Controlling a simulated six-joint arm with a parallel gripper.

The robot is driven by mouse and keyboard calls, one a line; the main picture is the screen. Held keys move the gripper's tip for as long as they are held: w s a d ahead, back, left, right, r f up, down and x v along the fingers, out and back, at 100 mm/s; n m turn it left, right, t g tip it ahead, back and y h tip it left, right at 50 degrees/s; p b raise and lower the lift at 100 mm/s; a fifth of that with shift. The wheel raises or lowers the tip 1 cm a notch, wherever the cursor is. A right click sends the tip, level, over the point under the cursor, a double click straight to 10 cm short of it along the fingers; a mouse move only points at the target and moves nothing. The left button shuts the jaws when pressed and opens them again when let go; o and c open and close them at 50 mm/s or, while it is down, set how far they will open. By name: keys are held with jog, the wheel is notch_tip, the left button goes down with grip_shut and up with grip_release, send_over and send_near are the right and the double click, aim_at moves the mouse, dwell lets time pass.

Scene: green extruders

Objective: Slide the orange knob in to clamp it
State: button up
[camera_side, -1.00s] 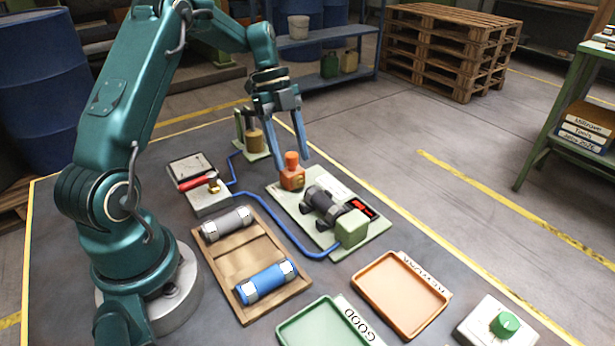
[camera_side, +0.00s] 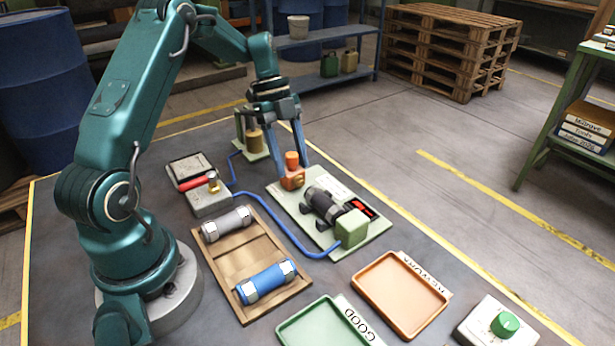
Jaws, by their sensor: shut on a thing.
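The orange knob (camera_side: 292,160) stands upright on an orange block (camera_side: 292,180) at the back left of a pale green fixture plate (camera_side: 372,234). My gripper (camera_side: 291,158) points down, with its blue fingers on either side of the knob and shut on it. A dark grey cylinder (camera_side: 324,204) lies on the plate between the orange block and a green block (camera_side: 351,229). A gap between the orange block and the cylinder's near end is hard to judge from this view.
A wooden tray (camera_side: 236,262) holds a grey cylinder (camera_side: 227,223) and a blue cylinder (camera_side: 265,281). A blue hose (camera_side: 290,236) runs to the green block. Green (camera_side: 300,325) and orange (camera_side: 400,293) trays lie in front.

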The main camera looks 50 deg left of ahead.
aim_at(299, 177)
jog(key=shift+d, duration=1.35)
jog(key=o, duration=0.6)
jog(key=shift+d, duration=0.15)
jog(key=shift+c, duration=0.2)
jog(key=shift+r, duration=4.3)
